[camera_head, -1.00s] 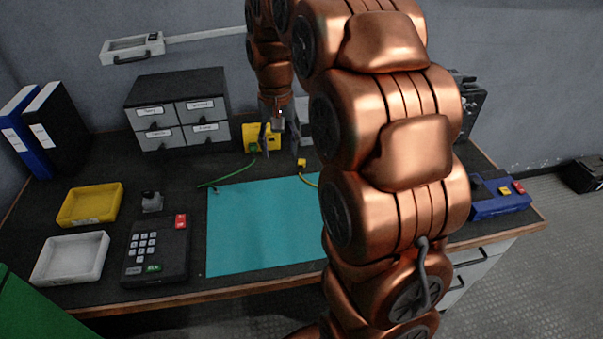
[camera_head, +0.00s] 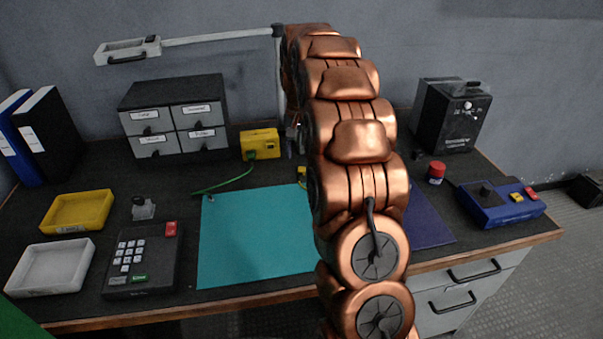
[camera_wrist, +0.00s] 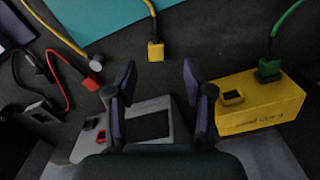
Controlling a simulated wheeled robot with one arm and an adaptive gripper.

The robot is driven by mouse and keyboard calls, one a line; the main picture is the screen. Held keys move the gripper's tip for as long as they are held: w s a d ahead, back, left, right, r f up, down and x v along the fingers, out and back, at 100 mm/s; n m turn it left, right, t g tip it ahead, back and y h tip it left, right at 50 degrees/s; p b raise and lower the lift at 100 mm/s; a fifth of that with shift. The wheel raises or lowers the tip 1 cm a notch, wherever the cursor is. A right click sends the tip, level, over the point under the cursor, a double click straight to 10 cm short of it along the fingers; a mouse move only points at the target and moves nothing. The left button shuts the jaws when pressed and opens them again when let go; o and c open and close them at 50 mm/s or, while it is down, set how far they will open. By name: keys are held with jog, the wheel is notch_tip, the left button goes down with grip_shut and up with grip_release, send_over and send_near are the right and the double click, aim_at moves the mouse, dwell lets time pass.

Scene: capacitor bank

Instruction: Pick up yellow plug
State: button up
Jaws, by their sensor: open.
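The yellow plug (camera_wrist: 155,51) lies on the dark bench top in the wrist view, with a yellow cable running from it towards the top edge. A small part of the yellow plug (camera_head: 301,173) shows beside my arm in the head view, near the corner of the teal mat. My gripper (camera_wrist: 158,82) is open and empty in the wrist view. The plug appears just beyond the fingertips, between their lines, and apart from them. In the head view my arm mostly hides the gripper.
A yellow box (camera_head: 260,144) with a green plug and cable (camera_head: 226,184) stands left of my arm. A grey device (camera_wrist: 150,122) lies under my gripper in the wrist view. A red plug (camera_wrist: 91,82) is at its left. The teal mat (camera_head: 255,240) is clear.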

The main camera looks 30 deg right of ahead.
aim_at(301, 170)
jog(key=shift+s+d+f, duration=0.1)
jog(key=shift+f, duration=1.25)
jog(key=shift+s+f, duration=0.1)
jog(key=shift+f, duration=1.2)
jog(key=c, duration=0.9)
jog(key=shift+r, duration=0.1)
jog(key=shift+r, duration=1.65)
jog(key=shift+s+r, duration=0.1)
jog(key=shift+s, duration=0.1)
jog(key=s+a, duration=0.2)
jog(key=s, duration=0.2)
jog(key=s+a+r, duration=0.1)
jog(key=s+a, duration=0.1)
jog(key=s, duration=0.3)
jog(key=s+a, duration=0.3)
jog(key=s, duration=0.2)
jog(key=shift+r, duration=0.2)
jog(key=shift+w, duration=0.1)
